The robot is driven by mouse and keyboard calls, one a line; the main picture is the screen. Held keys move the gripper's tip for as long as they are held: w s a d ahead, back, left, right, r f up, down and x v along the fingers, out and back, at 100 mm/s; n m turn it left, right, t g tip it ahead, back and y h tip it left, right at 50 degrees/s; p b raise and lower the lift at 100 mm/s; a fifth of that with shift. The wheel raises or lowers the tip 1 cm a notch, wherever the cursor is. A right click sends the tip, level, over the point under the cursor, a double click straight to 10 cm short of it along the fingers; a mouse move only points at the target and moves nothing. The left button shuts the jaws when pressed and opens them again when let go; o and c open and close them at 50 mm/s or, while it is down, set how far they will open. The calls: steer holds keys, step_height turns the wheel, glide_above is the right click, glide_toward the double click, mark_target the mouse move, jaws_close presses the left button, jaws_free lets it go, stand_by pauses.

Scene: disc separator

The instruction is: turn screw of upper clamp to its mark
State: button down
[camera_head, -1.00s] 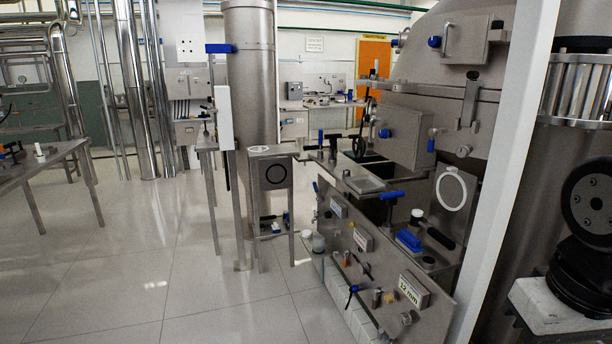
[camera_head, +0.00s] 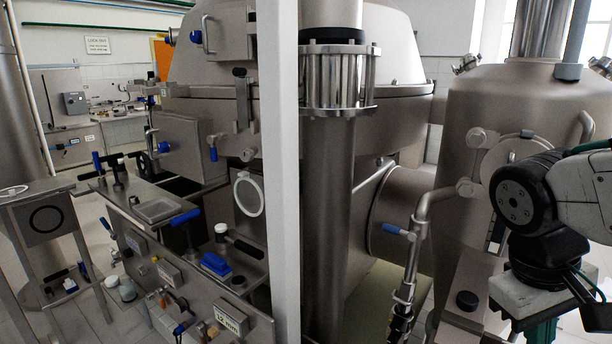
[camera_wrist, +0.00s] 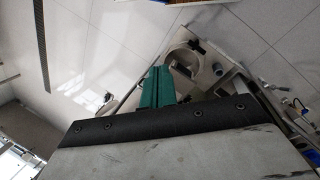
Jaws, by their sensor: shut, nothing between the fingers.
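I cannot tell which fitting is the upper clamp, and no screw mark is legible. A grey bracket with a black knob (camera_head: 243,112) hangs on the separator housing (camera_head: 205,95) in the head view. My gripper shows as green fingers close together in the wrist view (camera_wrist: 156,88). It is shut and empty, above the floor and some equipment. In the head view my wrist is at the lower right, and the fingers are mostly cut off.
A white post (camera_head: 280,170) stands in front of the separator. A bench with a blue block (camera_head: 215,264) and a 12 mm label (camera_head: 231,321) is at lower left. A small stand (camera_head: 40,190) is at far left.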

steer(key=w+d+f+n+t+h, duration=0.1)
steer(key=w+f+n+h, duration=0.3)
steer(key=w, duration=0.4)
steer(key=w+d+f+n+h, duration=0.1)
steer(key=w+f+n+h, duration=0.35)
steer(key=w, duration=0.35)
steer(key=w+d+f+n+t+h, duration=0.1)
steer(key=w+d+f+n+h, duration=0.1)
steer(key=w+f+n+h, duration=0.45)
steer(key=w+a+f+n+t+y, duration=0.1)
steer(key=w+a+f+n+t, duration=0.35)
steer(key=w+f+t, duration=0.3)
steer(key=n+t+y, duration=0.6)
steer(key=n, duration=0.2)
glide_toward(396, 326)
steer(key=w+d+r, duration=0.1)
steer(key=w+d, duration=0.2)
steer(key=w, duration=0.4)
steer(key=shift+d+r, duration=0.3)
steer(key=shift+f, duration=0.15)
